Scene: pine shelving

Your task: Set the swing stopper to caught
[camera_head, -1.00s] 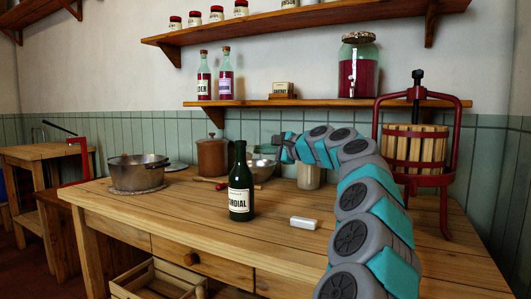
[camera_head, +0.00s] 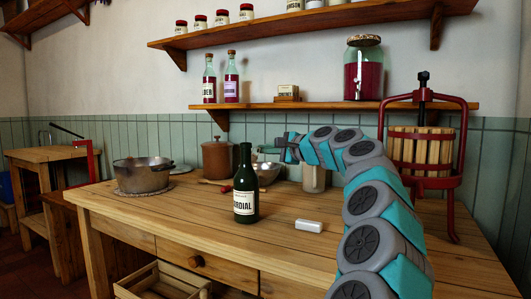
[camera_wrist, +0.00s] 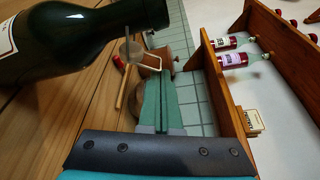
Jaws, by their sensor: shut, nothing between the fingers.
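The dark green cordial bottle (camera_head: 245,190) stands upright on the wooden table; its shoulder and neck (camera_wrist: 95,35) fill the upper left of the wrist view. The swing stopper (camera_wrist: 132,46), a small pale disc with a wire bail, hangs beside the neck in the wrist view, off the mouth. It is too small to read clearly in the head view. My gripper (camera_head: 281,147) is to the right of the bottle's neck. In the wrist view its fingers (camera_wrist: 161,80) are shut and empty, close to the wire bail; I cannot tell whether they touch it.
A white block (camera_head: 309,225) lies in front. A red fruit press (camera_head: 423,150) stands at right. Shelves (camera_head: 340,106) hang above the back.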

